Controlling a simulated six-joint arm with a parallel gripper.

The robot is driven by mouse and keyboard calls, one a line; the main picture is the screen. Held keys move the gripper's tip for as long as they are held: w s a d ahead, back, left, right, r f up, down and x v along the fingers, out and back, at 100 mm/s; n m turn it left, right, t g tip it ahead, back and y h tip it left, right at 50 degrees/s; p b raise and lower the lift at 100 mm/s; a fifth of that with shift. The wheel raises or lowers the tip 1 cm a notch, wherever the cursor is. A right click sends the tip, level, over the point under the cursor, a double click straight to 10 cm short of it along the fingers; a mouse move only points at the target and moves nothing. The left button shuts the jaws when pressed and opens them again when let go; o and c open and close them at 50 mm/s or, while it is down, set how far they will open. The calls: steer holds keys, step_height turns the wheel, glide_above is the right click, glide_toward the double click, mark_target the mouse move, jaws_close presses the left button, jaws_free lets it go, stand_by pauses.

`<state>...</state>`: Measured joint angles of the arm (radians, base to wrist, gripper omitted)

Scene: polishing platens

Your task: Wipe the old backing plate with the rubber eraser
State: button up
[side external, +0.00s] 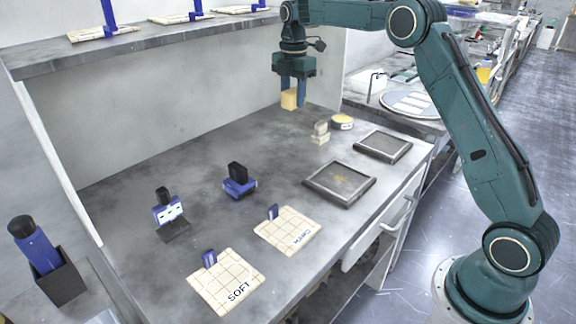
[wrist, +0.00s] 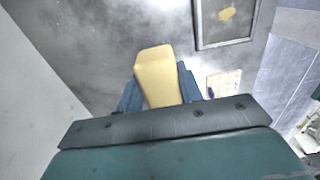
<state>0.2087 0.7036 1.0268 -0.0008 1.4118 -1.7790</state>
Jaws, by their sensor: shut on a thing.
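My gripper (side external: 292,90) is shut on a pale yellow block, the rubber eraser (side external: 289,100), and holds it in the air above the back of the bench. The wrist view shows the eraser (wrist: 157,76) between the blue fingers. Two dark framed plates lie flat on the bench. The nearer plate (side external: 317,188) has a yellowish stain in its middle and appears to be the old backing plate; it also shows at the top of the wrist view (wrist: 200,28). The eraser is well apart from it. The farther plate (side external: 383,147) shows no clear stain.
A small pale block (side external: 320,132) and a round yellow-topped tin (side external: 342,122) stand behind the plates. Two tiled pads with blue tabs, one marked SOFT (side external: 225,282), lie in front. Blue-and-black tools (side external: 239,182) stand left. A shelf (side external: 150,50) runs along the back wall.

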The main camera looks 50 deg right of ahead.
steer(key=s+f, duration=0.4)
steer(key=s, duration=0.5)
steer(key=s+d+f, duration=0.1)
steer(key=s+f, duration=0.4)
steer(key=s, duration=0.4)
